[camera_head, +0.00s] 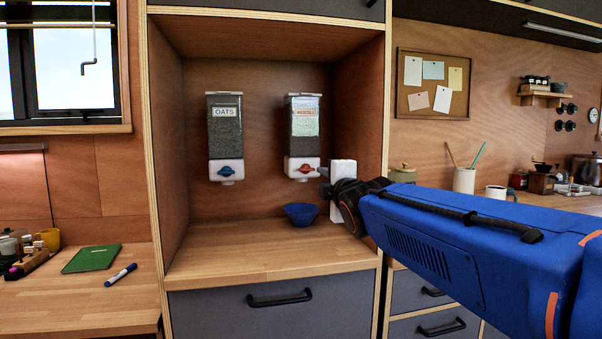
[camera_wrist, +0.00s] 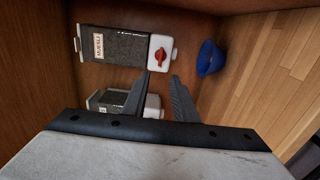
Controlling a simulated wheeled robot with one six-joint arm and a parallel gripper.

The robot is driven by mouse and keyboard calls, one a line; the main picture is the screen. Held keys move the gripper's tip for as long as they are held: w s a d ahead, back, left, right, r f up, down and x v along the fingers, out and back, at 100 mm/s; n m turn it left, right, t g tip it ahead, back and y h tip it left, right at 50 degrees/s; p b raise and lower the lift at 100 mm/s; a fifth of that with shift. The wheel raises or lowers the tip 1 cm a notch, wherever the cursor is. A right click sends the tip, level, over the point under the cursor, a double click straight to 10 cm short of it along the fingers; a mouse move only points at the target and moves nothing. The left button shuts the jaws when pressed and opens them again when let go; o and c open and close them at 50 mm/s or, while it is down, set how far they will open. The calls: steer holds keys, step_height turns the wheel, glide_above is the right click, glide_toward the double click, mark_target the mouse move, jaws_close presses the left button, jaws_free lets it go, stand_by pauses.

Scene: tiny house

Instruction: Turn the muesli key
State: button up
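The muesli dispenser (camera_head: 304,122) hangs on the alcove's back wall, with a clear body and a white base. Its red key (camera_head: 304,168) is on the front of the base and lies roughly crosswise. In the wrist view the muesli dispenser (camera_wrist: 118,45) lies sideways, with the red key (camera_wrist: 161,55) in plain sight. My gripper (camera_wrist: 161,77) is open and empty, its two dark fingers apart. The fingertips appear close to the key but not around it. In the head view my gripper (camera_head: 324,173) is just right of the dispenser's base, its fingers hard to make out.
An oats dispenser (camera_head: 225,130) with a blue key hangs to the left; it is partly behind a finger in the wrist view (camera_wrist: 104,98). A blue bowl (camera_head: 300,214) stands below the muesli dispenser. The alcove's side wall (camera_head: 358,115) is close on the right.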

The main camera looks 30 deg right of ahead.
mark_target(308, 170)
steer(key=x, duration=1.5)
steer(key=shift+w+d+f, duration=0.1)
steer(key=shift+w+d, duration=0.1)
steer(key=shift+w, duration=0.05)
jaws_close()
